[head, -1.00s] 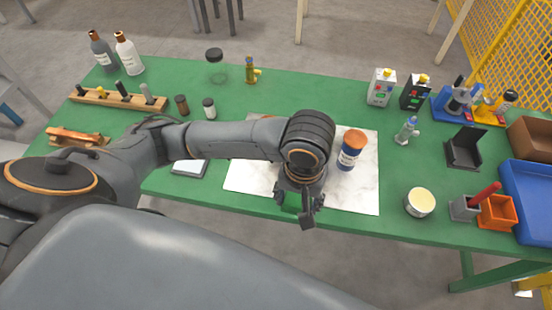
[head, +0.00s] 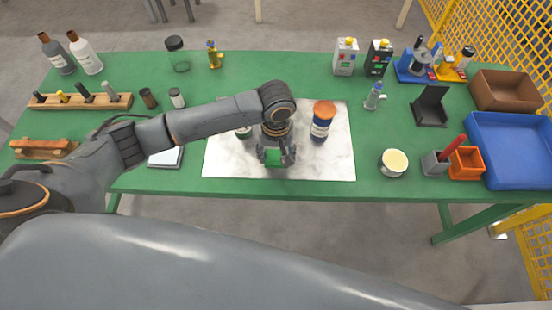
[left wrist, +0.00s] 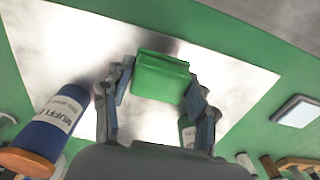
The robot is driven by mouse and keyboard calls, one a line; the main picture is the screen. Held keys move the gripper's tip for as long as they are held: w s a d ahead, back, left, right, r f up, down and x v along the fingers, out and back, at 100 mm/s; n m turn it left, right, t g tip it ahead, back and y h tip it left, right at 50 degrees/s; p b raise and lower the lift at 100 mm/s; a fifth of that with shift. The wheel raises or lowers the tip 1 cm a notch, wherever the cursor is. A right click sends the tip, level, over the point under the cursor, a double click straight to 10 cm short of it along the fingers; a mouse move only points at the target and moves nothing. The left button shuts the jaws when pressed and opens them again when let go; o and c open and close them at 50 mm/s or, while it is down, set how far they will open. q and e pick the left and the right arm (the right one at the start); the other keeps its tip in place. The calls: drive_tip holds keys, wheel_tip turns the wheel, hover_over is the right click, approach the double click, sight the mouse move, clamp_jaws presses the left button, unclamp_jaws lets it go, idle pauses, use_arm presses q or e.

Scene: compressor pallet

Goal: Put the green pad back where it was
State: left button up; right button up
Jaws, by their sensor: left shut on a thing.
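My left gripper (head: 275,156) is shut on the green pad (head: 274,159), over the front middle of the white marbled board (head: 225,158). In the left wrist view the pad (left wrist: 160,76) is a small green block between the two fingers (left wrist: 154,88). I cannot tell whether it touches the board. A blue bottle with an orange cap (head: 322,121) stands on the board to the right of the gripper. A container with a green label (left wrist: 188,133) is mostly hidden behind the gripper. My right gripper is not in view.
A round tin (head: 393,163) stands right of the board, and a white-faced flat device (head: 165,157) lies left of it. A wooden rack (head: 80,101), small jars, bottles, a blue tray (head: 512,150) and a brown bin (head: 507,90) stand around.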

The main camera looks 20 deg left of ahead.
sight(276, 161)
use_arm(q)
drive_tip(key=shift+w+a+f, duration=0.1)
drive_tip(key=shift+w+f, duration=0.05)
drive_tip(key=shift+f, duration=0.8)
drive_tip(key=shift+w+f, duration=0.15)
drive_tip(key=shift+f, duration=0.8)
drive_tip(key=shift+f, duration=0.1)
drive_tip(key=o, duration=1.1)
wheel_tip(276, 161, up, 12)
drive_tip(key=shift+r, duration=0.15)
